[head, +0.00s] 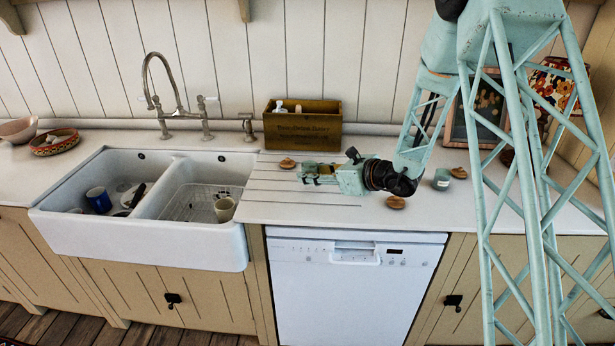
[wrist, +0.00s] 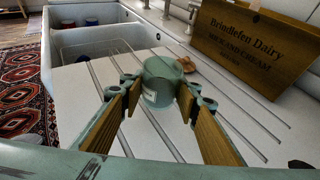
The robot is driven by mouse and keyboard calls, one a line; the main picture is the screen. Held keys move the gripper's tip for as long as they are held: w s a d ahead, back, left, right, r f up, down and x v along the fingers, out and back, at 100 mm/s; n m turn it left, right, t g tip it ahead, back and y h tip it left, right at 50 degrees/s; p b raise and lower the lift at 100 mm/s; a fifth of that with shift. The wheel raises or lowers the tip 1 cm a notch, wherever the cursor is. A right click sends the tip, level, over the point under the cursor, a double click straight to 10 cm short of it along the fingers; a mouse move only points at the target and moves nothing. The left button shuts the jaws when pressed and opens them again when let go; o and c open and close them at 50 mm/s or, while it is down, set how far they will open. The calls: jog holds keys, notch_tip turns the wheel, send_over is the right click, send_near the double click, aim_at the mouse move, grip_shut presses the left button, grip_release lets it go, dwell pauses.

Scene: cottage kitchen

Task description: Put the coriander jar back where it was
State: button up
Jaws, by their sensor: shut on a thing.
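My gripper (head: 312,173) is shut on a small grey-green jar, which also shows between the wood-faced fingers in the wrist view (wrist: 160,80). The jar has a pale label that I cannot read, so I cannot confirm that it is the coriander. It is over the grooved drainboard (head: 262,198), right of the sink. I cannot tell whether its base touches the board. A similar grey-green jar (head: 441,180) stands on the counter to the right of my gripper; its label is unreadable too.
Round wooden pieces lie on the counter: one (head: 287,163) near the held jar, one (head: 396,202) near the front edge, one (head: 459,172) by the other jar. A wooden dairy box (head: 303,130) stands behind. The double sink (head: 140,235) is left; picture frames (head: 480,110) stand at right.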

aim_at(307, 166)
jog(key=shift+w+a+f, duration=0.1)
jog(key=shift+w+a, duration=0.1)
jog(key=shift+w, duration=0.7)
jog(key=shift+w+a+f, duration=0.1)
jog(key=shift+w+a, duration=0.15)
jog(key=shift+w, duration=0.65)
jog(key=shift+w+a+f, duration=0.1)
jog(key=shift+w+a, duration=0.1)
jog(key=shift+w, duration=0.7)
jog(key=shift+f+b, duration=0.65)
jog(key=shift+f, duration=1.05)
jog(key=shift+f, duration=0.15)
jog(key=o, duration=0.9)
jog(key=p+v, duration=0.1)
jog(key=v, duration=1.1)
